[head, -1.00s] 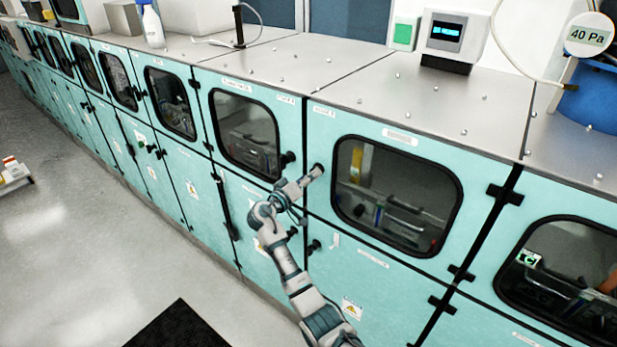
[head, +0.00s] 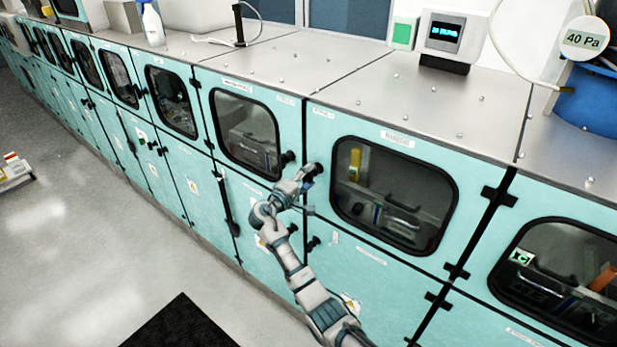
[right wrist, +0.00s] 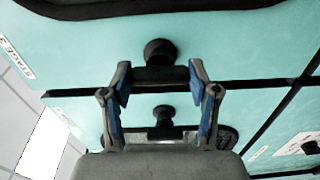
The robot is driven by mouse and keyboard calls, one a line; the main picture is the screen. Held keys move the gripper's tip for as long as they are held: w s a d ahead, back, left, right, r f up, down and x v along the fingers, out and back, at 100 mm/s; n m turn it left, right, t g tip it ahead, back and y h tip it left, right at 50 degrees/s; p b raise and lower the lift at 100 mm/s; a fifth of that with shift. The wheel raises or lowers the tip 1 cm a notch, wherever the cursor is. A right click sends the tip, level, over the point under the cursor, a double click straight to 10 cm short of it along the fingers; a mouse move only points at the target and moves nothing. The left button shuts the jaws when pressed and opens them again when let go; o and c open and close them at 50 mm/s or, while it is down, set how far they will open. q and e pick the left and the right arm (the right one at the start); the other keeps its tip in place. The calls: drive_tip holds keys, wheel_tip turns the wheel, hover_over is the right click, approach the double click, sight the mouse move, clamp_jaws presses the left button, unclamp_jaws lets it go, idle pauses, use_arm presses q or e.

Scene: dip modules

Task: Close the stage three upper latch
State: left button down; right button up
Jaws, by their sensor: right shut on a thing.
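The upper latch is a black knob with a dark bar at the left edge of a teal cabinet door (head: 345,265) with a dark window. In the right wrist view, the latch (right wrist: 160,52) sits just above a horizontal door seam, with the bar between the fingers. My right gripper (head: 312,172) is at this latch. In the wrist view its two blue-padded fingers (right wrist: 160,78) are shut on the latch, one on each side. A label reading STAGE 3 (right wrist: 17,57) shows at the left. The fingers partly hide the latch in the head view. My left gripper is not in view.
A second black knob (right wrist: 163,118) is below the seam; a lower knob (head: 313,243) shows in the head view. Another latch (head: 288,157) is on the neighbouring door to the left. Black hinges (head: 457,272) are at the door's right. The floor (head: 90,230) at left is mostly clear.

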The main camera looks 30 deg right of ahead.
drive_tip(key=shift+w+n, duration=0.1)
drive_tip(key=shift+n, duration=0.2)
drive_tip(key=o, duration=0.9)
drive_tip(key=shift+o, duration=1.3)
drive_tip(key=shift+w+f, duration=0.1)
drive_tip(key=shift+w, duration=0.1)
drive_tip(key=shift+a, duration=0.2)
drive_tip(key=shift+s+a, duration=0.3)
drive_tip(key=v, duration=1.1)
drive_tip(key=shift+a, duration=0.15)
